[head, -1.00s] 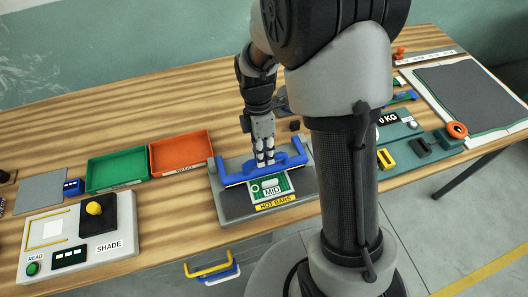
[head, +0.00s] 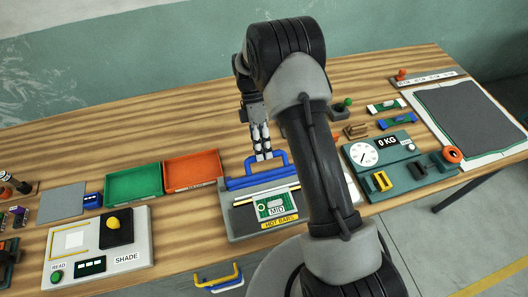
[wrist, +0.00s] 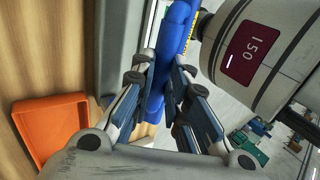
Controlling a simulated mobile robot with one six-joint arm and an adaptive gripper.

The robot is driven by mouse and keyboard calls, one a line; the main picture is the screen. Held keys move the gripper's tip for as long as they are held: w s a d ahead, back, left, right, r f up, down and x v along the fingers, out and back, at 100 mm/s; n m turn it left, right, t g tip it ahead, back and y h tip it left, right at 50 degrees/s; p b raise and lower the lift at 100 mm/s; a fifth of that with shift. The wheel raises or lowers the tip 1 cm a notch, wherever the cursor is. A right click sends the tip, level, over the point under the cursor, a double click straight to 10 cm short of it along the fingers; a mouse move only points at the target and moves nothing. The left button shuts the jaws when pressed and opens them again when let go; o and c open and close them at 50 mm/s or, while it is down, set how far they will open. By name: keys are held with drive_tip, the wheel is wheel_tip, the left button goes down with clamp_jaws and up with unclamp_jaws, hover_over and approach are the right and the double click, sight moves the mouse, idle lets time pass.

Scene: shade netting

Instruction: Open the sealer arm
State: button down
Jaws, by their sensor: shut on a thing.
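The sealer (head: 238,229) is a grey base on the wooden bench, marked MID and HOT BARS at its front. Its blue sealer arm (head: 248,182) has a raised blue handle and is lifted at the back, with pale bars showing in front of it. My gripper (head: 262,156) is at the handle, its fingers shut around the blue bar. In the wrist view, the fingers (wrist: 160,98) lie on both sides of the blue handle (wrist: 172,45). My own arm hides part of the sealer's right side.
An orange tray (head: 194,186) and a green tray (head: 134,197) stand left of the sealer. The SHADE reader (head: 135,242) is at front left. A scale marked 0 KG (head: 395,170) stands right, beyond my arm. The bench behind the sealer is mostly clear.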

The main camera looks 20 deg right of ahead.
drive_tip(key=shift+w+f, duration=0.95)
drive_tip(key=shift+w, duration=0.25)
drive_tip(key=c, duration=1.9)
unclamp_jaws()
drive_tip(key=o, duration=0.3)
drive_tip(key=shift+w+r, duration=0.15)
drive_tip(key=shift+o, duration=0.2)
drive_tip(key=v, duration=1.2)
drive_tip(key=shift+c, duration=0.4)
